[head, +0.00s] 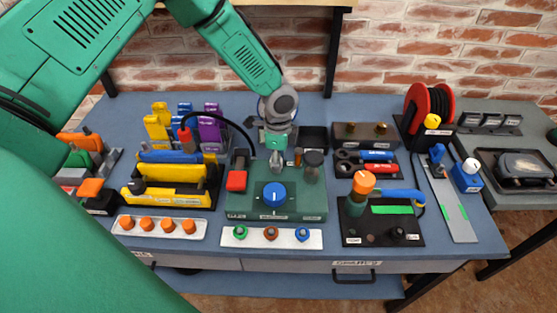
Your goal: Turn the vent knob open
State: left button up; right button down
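A round blue knob (274,195) with a pale mark on top sits in the middle of a green panel (312,201) at the table's centre. A label lies below the knob, too small to read, so I cannot confirm that this is the vent knob. My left gripper (276,168) points down over the back of the green panel, behind the blue knob and apart from it. Its fingers look close together, but their opening is too small to tell. My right gripper is not in view.
An orange-topped valve unit (363,184) stands to the right. A white strip (255,238) with coloured knobs lies in front. Yellow holders (172,185) stand left.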

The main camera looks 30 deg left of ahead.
pick_arm(q)
jog(key=shift+a+f, duration=0.1)
jog(key=shift+a, duration=0.2)
